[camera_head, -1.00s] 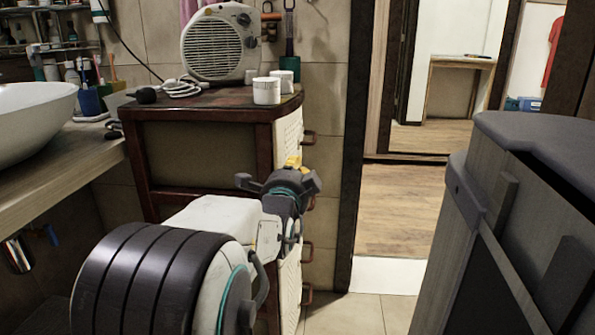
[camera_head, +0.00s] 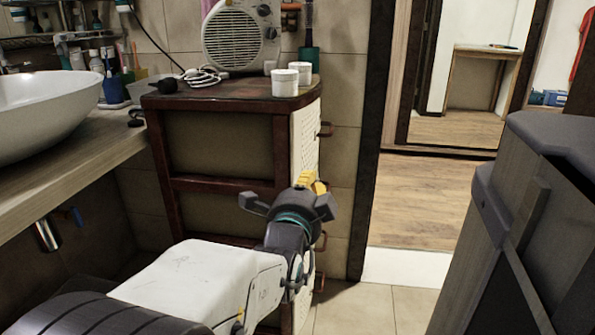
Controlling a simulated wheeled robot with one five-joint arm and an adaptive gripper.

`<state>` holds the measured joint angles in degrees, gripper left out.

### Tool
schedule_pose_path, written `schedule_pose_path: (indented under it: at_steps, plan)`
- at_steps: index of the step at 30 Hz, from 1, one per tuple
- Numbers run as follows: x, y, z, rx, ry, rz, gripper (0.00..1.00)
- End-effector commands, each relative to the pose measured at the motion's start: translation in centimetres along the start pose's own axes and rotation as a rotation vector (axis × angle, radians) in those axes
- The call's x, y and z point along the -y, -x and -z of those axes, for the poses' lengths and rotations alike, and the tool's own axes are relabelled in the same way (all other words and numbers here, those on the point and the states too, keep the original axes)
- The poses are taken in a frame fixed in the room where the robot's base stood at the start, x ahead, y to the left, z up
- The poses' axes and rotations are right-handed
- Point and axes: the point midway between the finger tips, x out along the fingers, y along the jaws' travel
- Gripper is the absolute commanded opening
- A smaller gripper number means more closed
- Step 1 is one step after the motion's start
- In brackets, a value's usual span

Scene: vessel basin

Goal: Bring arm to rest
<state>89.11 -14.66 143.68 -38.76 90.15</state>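My arm (camera_head: 195,280) reaches from the bottom left toward the middle of the view, with a white forearm and a dark wrist. My gripper (camera_head: 288,204) is at its end, in front of the lower part of a wooden cabinet (camera_head: 222,145). Its two dark fingers are spread apart, and I see nothing held between them. A yellow piece (camera_head: 308,182) shows at the gripper's upper right; I cannot tell if it is part of the gripper. Whether the gripper touches the cabinet is unclear.
A fan heater (camera_head: 240,36) and two white cups (camera_head: 284,82) stand on the cabinet. A basin (camera_head: 50,112) on a wooden counter (camera_head: 75,165) is at left. A grey bin-like body (camera_head: 540,220) is close at right. Open floor (camera_head: 425,200) lies through the doorway.

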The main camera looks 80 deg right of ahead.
Motion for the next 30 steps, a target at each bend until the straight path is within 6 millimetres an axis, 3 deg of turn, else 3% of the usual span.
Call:
schedule_pose_path:
  at_steps: [14, 24, 30]
  plan:
    - [0.3, 0.4, 0.0, 0.000, 0.000, 0.001, 0.00]
    - [5.5, 0.4, 0.0, 0.000, 0.000, 0.001, 0.00]
    - [7.6, 0.5, 0.0, 0.000, 0.000, 0.001, 0.00]
